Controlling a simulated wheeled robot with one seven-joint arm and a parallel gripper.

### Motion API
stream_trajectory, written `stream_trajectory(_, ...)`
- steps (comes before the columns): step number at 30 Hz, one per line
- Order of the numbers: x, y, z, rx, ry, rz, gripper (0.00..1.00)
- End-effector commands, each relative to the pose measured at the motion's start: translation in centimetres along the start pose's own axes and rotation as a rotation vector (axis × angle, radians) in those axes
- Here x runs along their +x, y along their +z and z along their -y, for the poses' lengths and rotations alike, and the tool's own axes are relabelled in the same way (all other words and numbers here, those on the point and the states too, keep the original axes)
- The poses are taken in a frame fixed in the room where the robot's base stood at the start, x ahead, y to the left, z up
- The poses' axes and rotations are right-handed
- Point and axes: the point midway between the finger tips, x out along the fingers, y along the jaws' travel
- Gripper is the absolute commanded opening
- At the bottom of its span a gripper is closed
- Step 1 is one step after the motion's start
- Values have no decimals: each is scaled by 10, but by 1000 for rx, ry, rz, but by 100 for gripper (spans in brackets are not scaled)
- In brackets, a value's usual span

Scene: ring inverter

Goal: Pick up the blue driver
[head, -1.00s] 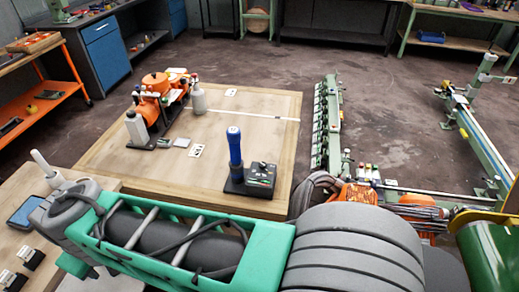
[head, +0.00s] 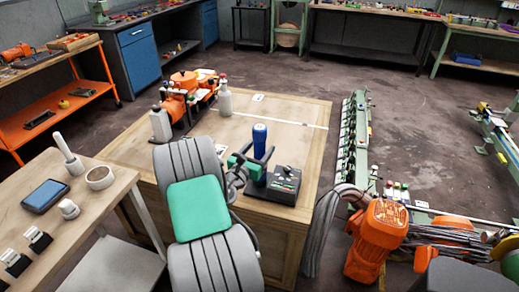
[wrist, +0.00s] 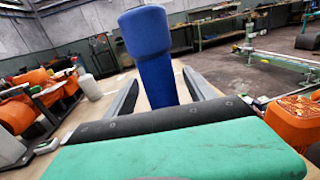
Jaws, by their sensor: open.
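The blue driver (head: 260,139) stands upright on the wooden table, at the black block with small controls (head: 285,179). In the wrist view the driver (wrist: 148,55) rises between the two fingers of my gripper (wrist: 160,98). In the head view my gripper (head: 258,160) is open, with a dark finger on either side of the driver's lower part. A gap shows between the driver and each finger in the wrist view. The driver's lower end is hidden behind my gripper in the wrist view.
An orange machine (head: 176,105) and a white bottle (head: 225,100) stand at the table's back left. A side table (head: 110,200) at left holds a tablet (head: 45,196) and a white ring (head: 99,177). A green rail (head: 350,140) runs right of the wooden table (head: 300,110).

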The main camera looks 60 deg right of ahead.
Motion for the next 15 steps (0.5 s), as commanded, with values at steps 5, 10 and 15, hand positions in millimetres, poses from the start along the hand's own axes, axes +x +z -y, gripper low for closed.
stream_trajectory(5, 27, 2, 1, 1, -2, 0, 63)
stream_trajectory(10, 29, 1, 0, 2, 1, -1, 63)
stream_trajectory(15, 29, 1, 0, 2, 1, -1, 54)
